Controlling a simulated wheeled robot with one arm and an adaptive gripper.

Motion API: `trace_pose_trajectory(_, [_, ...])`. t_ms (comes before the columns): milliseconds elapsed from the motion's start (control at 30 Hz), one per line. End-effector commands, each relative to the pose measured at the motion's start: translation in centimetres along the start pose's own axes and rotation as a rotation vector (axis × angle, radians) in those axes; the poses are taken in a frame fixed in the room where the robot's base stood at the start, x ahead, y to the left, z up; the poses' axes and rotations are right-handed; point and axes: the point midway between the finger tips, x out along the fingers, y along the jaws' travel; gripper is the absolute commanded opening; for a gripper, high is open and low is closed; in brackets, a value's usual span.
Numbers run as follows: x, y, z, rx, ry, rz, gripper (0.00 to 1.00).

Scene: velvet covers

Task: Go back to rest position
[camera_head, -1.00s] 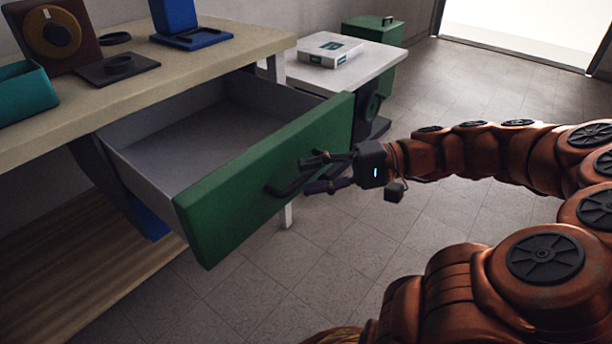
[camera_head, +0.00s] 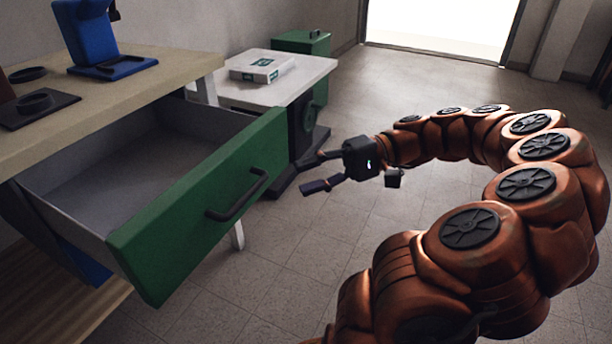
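My gripper (camera_head: 308,174) is open and empty in the middle of the head view, its two dark fingers spread and pointing left. It is to the right of the green drawer front (camera_head: 200,215), apart from the black drawer handle (camera_head: 237,197). My orange arm curves round on the right side. The drawer (camera_head: 130,165) stands pulled out from under the wooden tabletop, and its grey inside looks empty.
The wooden table (camera_head: 150,88) carries a blue stand (camera_head: 100,45) and a dark plate with a ring (camera_head: 38,105). A white side table (camera_head: 300,75) holds a white box (camera_head: 262,70); a green cabinet (camera_head: 303,42) stands behind it. The tiled floor (camera_head: 400,75) beyond my arm is clear.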

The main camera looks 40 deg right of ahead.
Motion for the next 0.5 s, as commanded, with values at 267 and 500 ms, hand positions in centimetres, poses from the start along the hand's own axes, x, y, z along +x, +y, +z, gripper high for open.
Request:
trace_pose_trajectory(267, [0.01,-0.01,0.01,0.000,0.000,0.000,0.39])
trace_pose_trajectory(500, [0.33,-0.57,0.17,0.000,-0.008,0.011,0.39])
